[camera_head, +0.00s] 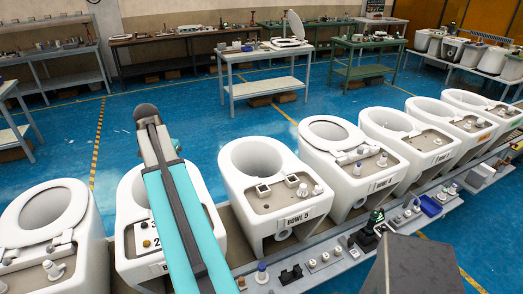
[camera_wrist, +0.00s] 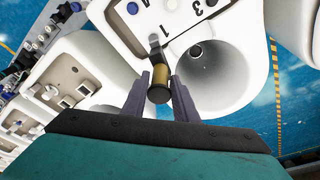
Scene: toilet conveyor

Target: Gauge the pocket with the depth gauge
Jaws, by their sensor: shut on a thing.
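My gripper (camera_wrist: 160,78) is shut on the depth gauge (camera_wrist: 159,84), a short brass-coloured cylinder with dark ends, held between two purple fingers. A dark, narrow part of it points away towards a white bowl's panel (camera_wrist: 182,20). That panel carries printed numbers 1 and 3, a few small round holes or fittings, and a blue knob (camera_wrist: 132,8). I cannot tell which opening is the pocket, nor whether the gauge touches the panel. In the head view this bowl (camera_head: 128,215) stands behind my teal arm, with a 2 on its panel; my gripper is hidden there.
A rail (camera_head: 345,262) with small tools runs in front. Workbenches (camera_head: 265,88) stand behind, across open blue floor.

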